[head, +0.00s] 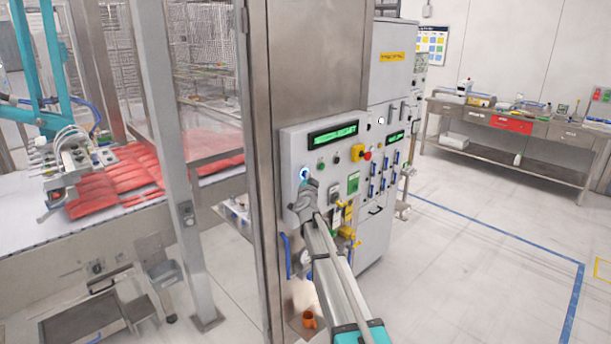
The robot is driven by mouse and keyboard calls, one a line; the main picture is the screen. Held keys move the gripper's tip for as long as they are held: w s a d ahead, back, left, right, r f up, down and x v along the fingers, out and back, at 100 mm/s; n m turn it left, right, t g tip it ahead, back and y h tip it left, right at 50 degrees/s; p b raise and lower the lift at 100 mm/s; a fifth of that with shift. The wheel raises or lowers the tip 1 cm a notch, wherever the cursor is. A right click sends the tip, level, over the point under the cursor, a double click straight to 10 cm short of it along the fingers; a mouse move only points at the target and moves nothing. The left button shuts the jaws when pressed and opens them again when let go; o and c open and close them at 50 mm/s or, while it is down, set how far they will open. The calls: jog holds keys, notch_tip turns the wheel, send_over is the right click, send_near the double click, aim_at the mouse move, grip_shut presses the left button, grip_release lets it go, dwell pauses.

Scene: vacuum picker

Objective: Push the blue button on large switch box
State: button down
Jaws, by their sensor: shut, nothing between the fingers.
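The large switch box (290,150) is a grey panel fixed to a steel column, with a green display at its top. My gripper (308,184) is shut and empty. Its tips are just below and beside the blue button in the picture, in front of the panel. I cannot tell whether they touch it. My gripper and arm hide the lower left part of the panel.
A red knob on a yellow base (361,154) and several small switches sit to the right on the panel. A grey cabinet (390,75) stands behind. A conveyor with red packs (108,189) is at left. Open floor and a workbench (510,125) are at right.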

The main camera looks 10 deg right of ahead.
jog(key=shift+w+a, duration=0.15)
dwell(0.5)
jog(key=shift+s+d, duration=0.45)
jog(key=shift+s, duration=0.2)
jog(key=shift+s, duration=0.1)
dwell(0.3)
jog(key=s+d, duration=0.1)
jog(key=s, duration=0.1)
jog(key=s+d, duration=0.2)
dwell(0.6)
jog(key=shift+a, duration=0.1)
dwell(0.4)
